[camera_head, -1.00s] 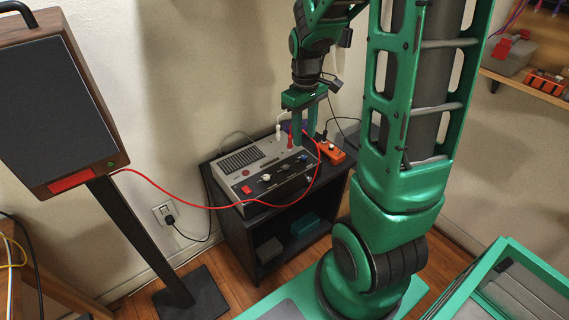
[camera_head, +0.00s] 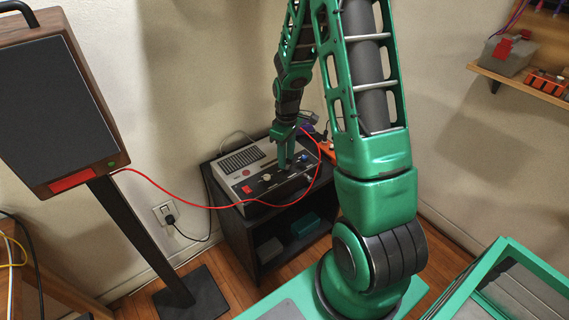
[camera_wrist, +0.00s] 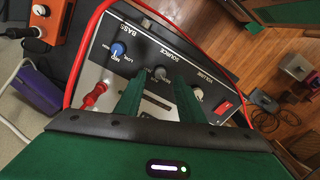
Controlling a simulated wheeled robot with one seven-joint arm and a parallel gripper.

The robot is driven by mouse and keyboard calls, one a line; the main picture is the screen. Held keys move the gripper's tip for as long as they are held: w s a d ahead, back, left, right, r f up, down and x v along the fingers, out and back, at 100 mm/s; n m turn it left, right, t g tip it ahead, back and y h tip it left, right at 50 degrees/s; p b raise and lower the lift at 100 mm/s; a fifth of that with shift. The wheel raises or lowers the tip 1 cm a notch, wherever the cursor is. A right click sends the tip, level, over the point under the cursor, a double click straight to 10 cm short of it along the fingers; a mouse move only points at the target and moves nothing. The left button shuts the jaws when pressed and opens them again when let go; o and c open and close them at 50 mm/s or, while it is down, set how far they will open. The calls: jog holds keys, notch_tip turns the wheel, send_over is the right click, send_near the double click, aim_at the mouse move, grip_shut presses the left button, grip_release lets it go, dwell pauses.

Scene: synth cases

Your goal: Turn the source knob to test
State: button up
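The source knob (camera_wrist: 160,73) is a small grey knob under the word SOURCE on the black front panel of a grey amplifier (camera_head: 243,163). In the wrist view it sits between the tips of my gripper's two green fingers (camera_wrist: 158,82), with a gap visible on each side. The fingers are open. I cannot read the source position marks or the pointer. In the head view my gripper (camera_head: 284,167) is over the front panel, and the source knob cannot be made out there.
A blue bass knob (camera_wrist: 117,49) and a cream volume knob (camera_wrist: 197,93) flank the source knob. A red switch (camera_wrist: 222,107) is beyond the volume knob. A red plug (camera_wrist: 95,97) stands in the amplifier beside a finger. A red cable (camera_head: 190,205) loops past the panel's front.

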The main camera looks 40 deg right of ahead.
jog(key=shift+f, duration=1.6)
grip_shut()
